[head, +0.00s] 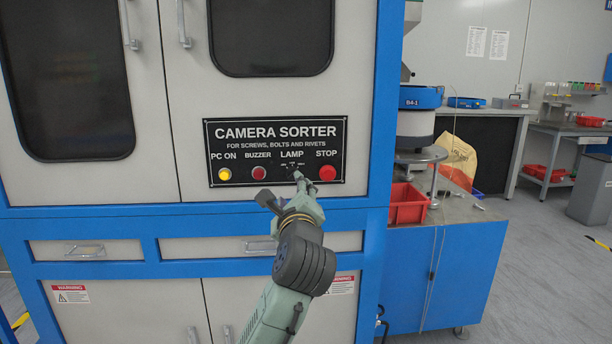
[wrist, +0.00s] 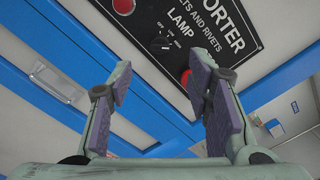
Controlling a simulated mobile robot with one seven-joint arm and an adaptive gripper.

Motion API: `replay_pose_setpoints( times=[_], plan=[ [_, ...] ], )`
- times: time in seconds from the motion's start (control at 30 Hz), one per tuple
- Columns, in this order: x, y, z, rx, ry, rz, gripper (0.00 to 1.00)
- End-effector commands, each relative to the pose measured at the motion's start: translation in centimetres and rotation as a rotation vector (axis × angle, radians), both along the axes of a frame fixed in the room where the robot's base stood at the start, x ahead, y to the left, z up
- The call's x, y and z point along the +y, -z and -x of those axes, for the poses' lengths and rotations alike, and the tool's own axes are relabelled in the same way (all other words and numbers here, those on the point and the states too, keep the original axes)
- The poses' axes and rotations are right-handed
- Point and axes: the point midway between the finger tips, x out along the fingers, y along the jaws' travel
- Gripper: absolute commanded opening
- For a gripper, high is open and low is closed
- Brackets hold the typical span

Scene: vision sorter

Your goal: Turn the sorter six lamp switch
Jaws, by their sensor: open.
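The lamp switch is a small black rotary knob under the word LAMP on the black control panel (head: 328,133) of the camera sorter. In the wrist view the knob (wrist: 161,45) shows whole, with small position marks beside it. In the head view my gripper (head: 300,180) covers much of it. My gripper (wrist: 161,78) is open, its two purple-padded fingers apart with nothing between them. In the wrist view the knob lies beyond the fingertips, roughly in line with the gap. I see no contact with it.
A red STOP button (head: 327,173) sits just right of the lamp switch, and appears close behind the right finger in the wrist view. A red buzzer button (head: 259,173) and a yellow PC ON button (head: 225,174) are to the left. Blue frame beams (head: 120,218) run below the panel.

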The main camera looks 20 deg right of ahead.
Motion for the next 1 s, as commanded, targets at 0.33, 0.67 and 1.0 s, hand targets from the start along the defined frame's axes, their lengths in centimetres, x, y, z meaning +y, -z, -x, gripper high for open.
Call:
replay_pose_setpoints(
  times=[0.33,0.67,1.0],
  plan=[
    [-2.1,0.5,-3.6,0.017,0.007,-0.053,0.46],
    [-3.6,0.5,-9.0,0.013,0.006,-0.050,0.46],
    [-3.9,0.7,-10.3,0.011,0.007,-0.048,0.46]
  ],
)
